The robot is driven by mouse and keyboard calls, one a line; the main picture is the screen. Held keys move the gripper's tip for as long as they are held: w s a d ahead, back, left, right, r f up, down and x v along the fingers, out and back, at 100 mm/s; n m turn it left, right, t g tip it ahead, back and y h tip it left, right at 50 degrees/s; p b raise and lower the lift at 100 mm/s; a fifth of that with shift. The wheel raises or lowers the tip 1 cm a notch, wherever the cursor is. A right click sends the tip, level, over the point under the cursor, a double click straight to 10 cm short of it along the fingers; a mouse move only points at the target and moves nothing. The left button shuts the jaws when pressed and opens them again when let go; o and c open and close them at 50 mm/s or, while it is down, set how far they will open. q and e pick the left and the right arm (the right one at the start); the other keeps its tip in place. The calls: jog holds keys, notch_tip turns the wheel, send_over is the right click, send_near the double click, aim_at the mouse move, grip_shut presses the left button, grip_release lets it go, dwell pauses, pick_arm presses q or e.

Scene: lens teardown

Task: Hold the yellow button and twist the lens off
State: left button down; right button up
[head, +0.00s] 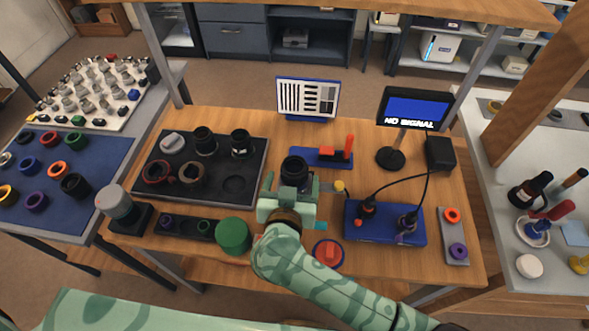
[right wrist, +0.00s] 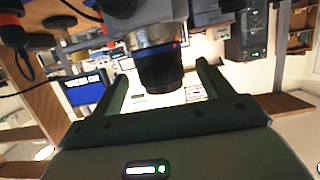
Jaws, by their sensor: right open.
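The black lens (head: 294,170) stands near the middle of the wooden table. In the right wrist view the lens (right wrist: 160,72) hangs from a grey body (right wrist: 122,14), with an orange-and-blue ring near their joint. My right gripper (head: 292,184) is open, with its fingers on either side of the lens. The right wrist view shows the open gripper (right wrist: 160,78) with gaps between its fingers and the lens. A small yellow button (head: 340,186) shows just right of the gripper. The gripper hides the lens's lower part and surroundings in the head view. My left gripper is out of view.
A dark tray (head: 213,202) with several lens parts lies left. A green cylinder (head: 233,236) and a red-topped disc (head: 328,253) stand near the front. A blue base (head: 385,236) with cables sits right. A monitor (head: 413,108) and test chart (head: 308,98) stand behind.

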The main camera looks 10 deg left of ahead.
aim_at(295, 168)
jog(key=x, duration=0.6)
jog(key=c, duration=1.2)
dwell(1.0)
